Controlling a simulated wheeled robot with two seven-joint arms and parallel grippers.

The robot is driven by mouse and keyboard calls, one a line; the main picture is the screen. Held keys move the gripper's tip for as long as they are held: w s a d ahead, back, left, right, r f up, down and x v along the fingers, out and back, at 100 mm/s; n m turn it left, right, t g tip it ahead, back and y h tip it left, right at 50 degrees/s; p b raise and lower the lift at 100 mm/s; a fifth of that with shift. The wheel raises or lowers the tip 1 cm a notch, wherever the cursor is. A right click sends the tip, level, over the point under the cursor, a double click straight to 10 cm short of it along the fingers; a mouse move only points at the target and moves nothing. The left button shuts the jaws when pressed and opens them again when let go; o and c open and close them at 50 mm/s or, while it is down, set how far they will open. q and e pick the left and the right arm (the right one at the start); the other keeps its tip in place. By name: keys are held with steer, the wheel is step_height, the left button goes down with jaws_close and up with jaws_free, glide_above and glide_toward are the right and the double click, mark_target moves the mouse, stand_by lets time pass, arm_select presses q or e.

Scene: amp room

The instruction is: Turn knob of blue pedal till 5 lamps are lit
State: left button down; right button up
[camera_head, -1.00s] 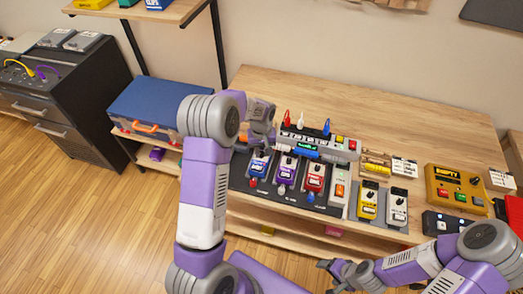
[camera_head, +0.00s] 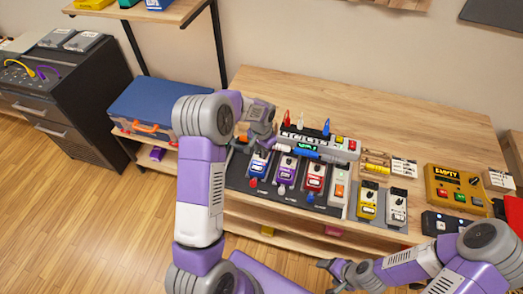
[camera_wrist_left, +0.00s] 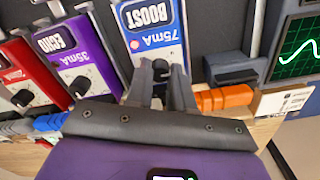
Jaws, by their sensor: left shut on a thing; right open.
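The blue pedal (camera_head: 259,162), marked BOOST, stands at the left end of the pedal row. It fills the top middle of the left wrist view (camera_wrist_left: 153,32), with its black knob (camera_wrist_left: 160,68) at its lower end. My left gripper (camera_wrist_left: 160,82) is shut on this knob; its two grey fingers flank it and partly hide it. In the head view my left gripper (camera_head: 259,141) is above the blue pedal, and the arm covers part of it. My right gripper (camera_head: 329,276) is open and empty, in front of the table. The lamps are too small to count.
A purple pedal (camera_head: 286,171) and a red pedal (camera_head: 315,178) stand close to the right of the blue one. A grey unit with a small green display (camera_head: 306,147) stands behind them. The table's back is clear. A blue case (camera_head: 160,108) lies at left.

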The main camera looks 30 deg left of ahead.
arm_select(q)
steer(key=shift+m, duration=1.2)
steer(key=c, duration=1)
jaws_free()
